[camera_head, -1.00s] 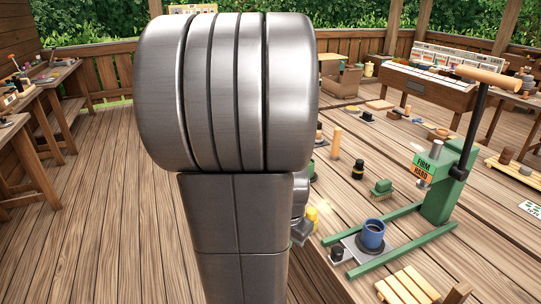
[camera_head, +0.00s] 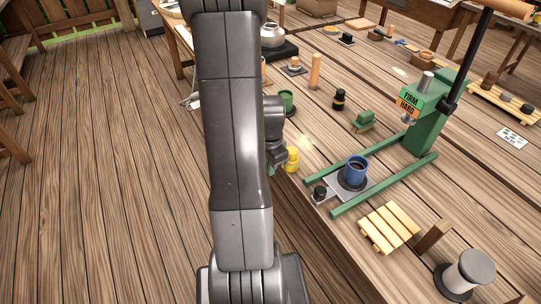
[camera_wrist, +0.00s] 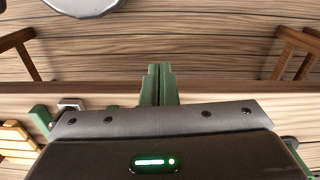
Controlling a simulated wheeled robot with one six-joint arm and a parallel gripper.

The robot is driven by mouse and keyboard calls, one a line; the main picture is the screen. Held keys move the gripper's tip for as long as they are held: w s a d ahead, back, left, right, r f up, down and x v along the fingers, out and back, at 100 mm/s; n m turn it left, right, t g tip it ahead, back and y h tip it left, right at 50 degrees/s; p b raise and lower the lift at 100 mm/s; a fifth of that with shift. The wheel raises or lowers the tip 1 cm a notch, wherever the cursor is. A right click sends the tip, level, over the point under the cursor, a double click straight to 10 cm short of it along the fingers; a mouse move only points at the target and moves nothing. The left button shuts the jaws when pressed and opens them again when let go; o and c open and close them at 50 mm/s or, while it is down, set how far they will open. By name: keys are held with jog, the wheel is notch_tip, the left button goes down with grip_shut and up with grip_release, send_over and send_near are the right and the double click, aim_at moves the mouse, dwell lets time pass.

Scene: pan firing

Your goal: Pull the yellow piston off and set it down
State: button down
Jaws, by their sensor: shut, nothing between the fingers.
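A small yellow piston-like piece (camera_head: 292,159) stands near the table's left edge in the head view, just right of my arm's grey wrist part. I cannot tell whether the two touch. A blue cup (camera_head: 355,170) with a dark inside sits on the grey plate (camera_head: 330,188) of the green lever press (camera_head: 432,125). In the wrist view, my gripper (camera_wrist: 161,70) shows as two green fingers shut together, with nothing between them. I cannot make out the yellow piece in the wrist view.
A green cup (camera_head: 287,101), a green brush-like block (camera_head: 364,121) and a dark banded jar (camera_head: 339,98) stand behind the yellow piece. A slatted wooden rack (camera_head: 389,227) and a grey cylinder (camera_head: 468,272) are at the front right. Bare floor lies left of my arm.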

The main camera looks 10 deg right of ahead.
aim_at(324, 149)
jog(key=shift+w+d+f+p, duration=0.2)
jog(key=shift+w+d+f, duration=0.1)
jog(key=shift+d, duration=0.3)
jog(key=shift+w+d+f+p, duration=0.15)
jog(key=shift+w+d+p, duration=0.1)
jog(key=shift+d, duration=0.4)
jog(key=shift+w+d+f+p, duration=0.2)
jog(key=shift+w+d+f, duration=0.1)
jog(key=shift+d, duration=0.3)
jog(key=w+d, duration=0.2)
jog(key=d, duration=0.3)
jog(key=w+d+b, duration=0.1)
jog(key=w+d, duration=0.2)
jog(key=d, duration=0.3)
jog(key=w+d, duration=0.2)
jog(key=d, duration=0.3)
jog(key=shift+w+d+b, duration=0.3)
jog(key=shift+w+b, duration=0.05)
jog(key=shift+b, duration=0.05)
